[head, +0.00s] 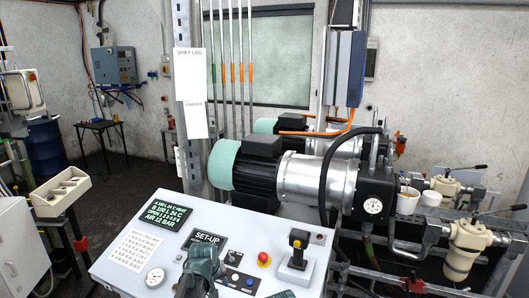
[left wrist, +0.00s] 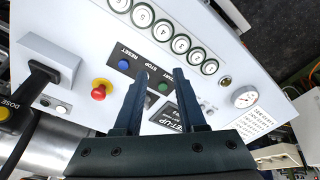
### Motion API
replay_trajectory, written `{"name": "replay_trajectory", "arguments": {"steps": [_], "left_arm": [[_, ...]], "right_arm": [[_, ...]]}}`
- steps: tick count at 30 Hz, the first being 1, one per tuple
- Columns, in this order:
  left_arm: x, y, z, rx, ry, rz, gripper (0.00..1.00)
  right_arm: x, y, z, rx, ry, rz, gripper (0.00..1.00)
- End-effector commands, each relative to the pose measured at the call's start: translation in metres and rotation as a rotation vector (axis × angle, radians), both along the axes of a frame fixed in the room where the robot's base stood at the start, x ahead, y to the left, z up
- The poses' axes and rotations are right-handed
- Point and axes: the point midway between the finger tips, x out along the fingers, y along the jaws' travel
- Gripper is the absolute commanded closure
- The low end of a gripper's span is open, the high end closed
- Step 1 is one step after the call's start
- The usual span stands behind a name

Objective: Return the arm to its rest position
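My left gripper (head: 203,268) is over the front of the grey control panel (head: 112,262) in the head view. In the left wrist view its two fingers (left wrist: 161,75) stand apart with nothing between them, above the panel face near the blue (left wrist: 124,66) and green (left wrist: 163,87) buttons. I cannot tell its exact height over the panel. A small dark piece (head: 283,294) at the bottom edge of the head view may be part of my right gripper; its fingers are hidden.
The panel carries a red button (head: 264,259), a black lever (head: 298,247), a gauge (head: 155,277) and a green-text display (head: 163,215). Behind it stands a motor with a teal end (head: 222,165). A beige tray (head: 62,190) is at left. Open floor (head: 128,180) lies behind the panel's left side.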

Motion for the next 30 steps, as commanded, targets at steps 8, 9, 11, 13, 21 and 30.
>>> {"name": "replay_trajectory", "arguments": {"steps": [8,9,11,13,21,30], "left_arm": [[-0.047,-0.029,-0.055,0.050,0.074,-0.118,0.60],[-0.055,-0.034,-0.063,0.060,0.088,-0.141,0.60],[-0.071,-0.042,-0.080,0.076,0.114,-0.181,0.60],[-0.093,-0.052,-0.103,0.101,0.148,-0.235,0.60],[-0.191,-0.083,-0.192,0.209,0.304,-0.484,0.60],[-0.248,-0.091,-0.232,0.277,0.404,-0.633,0.60]], "right_arm": [[0.000,0.000,-0.049,0.000,0.000,0.008,0.50],[0.000,0.000,-0.056,0.000,0.000,0.009,0.50],[0.000,0.000,-0.072,-0.001,0.000,0.012,0.50],[0.000,0.000,-0.093,-0.001,-0.001,0.016,0.50],[0.000,-0.001,-0.176,-0.003,-0.002,0.032,0.50],[0.001,-0.001,-0.217,-0.003,-0.002,0.043,0.50]]}}
